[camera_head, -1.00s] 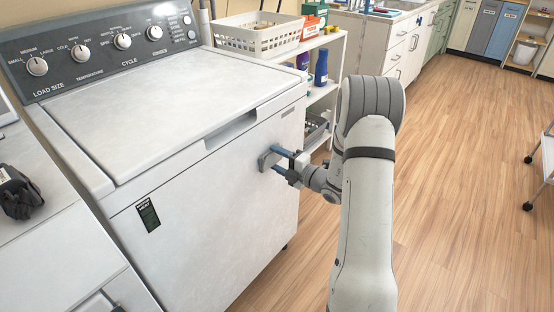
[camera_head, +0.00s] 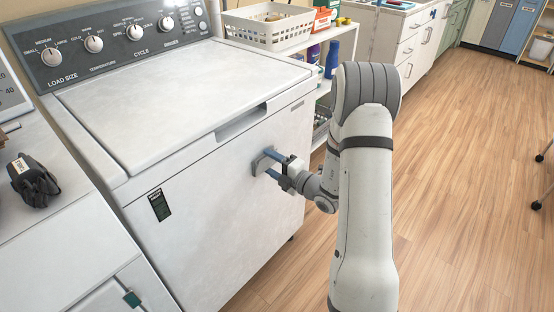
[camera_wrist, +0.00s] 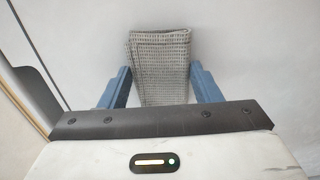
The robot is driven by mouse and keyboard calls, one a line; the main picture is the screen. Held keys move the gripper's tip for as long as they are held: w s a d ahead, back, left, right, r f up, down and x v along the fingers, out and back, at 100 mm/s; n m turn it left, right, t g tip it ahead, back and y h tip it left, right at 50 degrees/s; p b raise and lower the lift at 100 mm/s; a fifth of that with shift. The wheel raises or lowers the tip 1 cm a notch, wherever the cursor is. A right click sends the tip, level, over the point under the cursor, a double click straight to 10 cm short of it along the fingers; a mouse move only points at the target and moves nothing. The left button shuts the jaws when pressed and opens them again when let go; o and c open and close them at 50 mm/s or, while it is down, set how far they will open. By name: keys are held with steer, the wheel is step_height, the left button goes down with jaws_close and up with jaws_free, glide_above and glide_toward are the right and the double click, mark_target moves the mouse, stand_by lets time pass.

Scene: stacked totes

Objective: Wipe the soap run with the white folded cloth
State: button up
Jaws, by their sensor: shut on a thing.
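The folded cloth (camera_wrist: 160,66) looks pale grey and waffle-textured in the wrist view. It is between the blue fingers of my gripper (camera_wrist: 160,88), which is shut on it. In the head view the cloth (camera_head: 262,161) is a small grey edge at the upper right part of the front of the washing machine (camera_head: 215,208). It appears to lie against that panel; contact is hard to confirm. My gripper (camera_head: 273,172) reaches it from the right. I cannot make out the soap run in either view; the cloth and gripper hide part of the panel.
The lid handle recess (camera_head: 241,122) is above and left of my gripper. A dark label (camera_head: 159,205) is on the panel's left. A white shelf cart with a basket (camera_head: 268,25) stands behind the machine's right side. The wooden floor (camera_head: 470,200) at right is mostly clear.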

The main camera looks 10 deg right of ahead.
steer(key=shift+s+a, duration=0.2)
steer(key=shift+a, duration=0.1)
steer(key=shift+d, duration=0.15)
steer(key=shift+p+v, duration=0.65)
steer(key=shift+v, duration=2.3)
steer(key=shift+p+v, duration=0.5)
steer(key=shift+v, duration=1)
